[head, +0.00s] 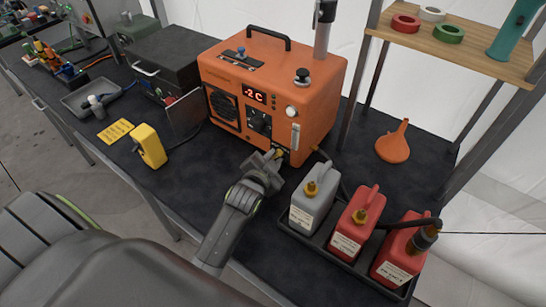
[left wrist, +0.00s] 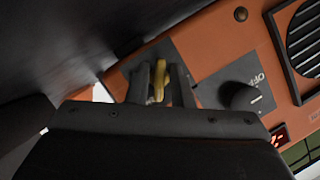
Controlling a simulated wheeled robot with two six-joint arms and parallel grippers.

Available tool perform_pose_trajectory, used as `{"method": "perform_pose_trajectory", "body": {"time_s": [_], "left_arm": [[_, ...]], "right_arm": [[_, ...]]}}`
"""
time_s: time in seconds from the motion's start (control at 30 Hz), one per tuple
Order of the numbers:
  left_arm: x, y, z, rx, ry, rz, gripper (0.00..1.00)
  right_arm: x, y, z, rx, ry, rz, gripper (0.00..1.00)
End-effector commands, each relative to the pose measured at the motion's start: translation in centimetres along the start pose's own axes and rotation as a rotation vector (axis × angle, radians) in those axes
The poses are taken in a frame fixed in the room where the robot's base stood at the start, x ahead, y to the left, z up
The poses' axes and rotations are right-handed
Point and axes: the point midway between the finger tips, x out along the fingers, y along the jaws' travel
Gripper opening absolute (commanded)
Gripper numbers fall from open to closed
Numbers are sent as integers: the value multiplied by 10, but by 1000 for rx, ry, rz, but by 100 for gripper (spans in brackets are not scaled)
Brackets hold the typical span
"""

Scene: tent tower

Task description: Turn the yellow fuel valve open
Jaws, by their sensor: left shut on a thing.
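The yellow fuel valve (left wrist: 159,80) shows as a short yellow lever between the fingers of my left gripper (left wrist: 161,88) in the left wrist view. The fingers are shut on it. In the head view my left gripper (head: 272,162) is at the lower front corner of the orange heater (head: 322,92), and the fingers mostly hide the valve, with a bit of yellow showing (head: 279,153). The heater's display reads "-2 C". A dark knob (left wrist: 238,96) beside the word OFF is right of the valve in the wrist view. My right gripper is not in view.
A black tray (head: 345,262) with a grey can (head: 312,203) and two red cans (head: 357,222) stands right of my left gripper. An orange funnel (head: 393,143) lies behind them. A yellow device (head: 149,146) stands to the left. Bare black tabletop lies between.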

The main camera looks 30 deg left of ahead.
Motion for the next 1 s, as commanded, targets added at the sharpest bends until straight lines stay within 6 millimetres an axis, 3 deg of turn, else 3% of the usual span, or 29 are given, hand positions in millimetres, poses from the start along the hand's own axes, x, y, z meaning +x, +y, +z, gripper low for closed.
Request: {"method": "perform_pose_trajectory", "body": {"time_s": [0.4, 0.9, 0.93, 1.0], "left_arm": [[0, 0, 0, 144, 0, -59, 0], [0, 1, 0, 156, 0, -65, 0], [0, 1, 0, 156, 0, -65, 24], [0, 1, 0, 156, 0, -64, 31]], "right_arm": [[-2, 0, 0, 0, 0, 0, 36], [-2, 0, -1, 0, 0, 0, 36], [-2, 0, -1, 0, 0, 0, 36], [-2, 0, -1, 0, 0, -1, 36]]}}
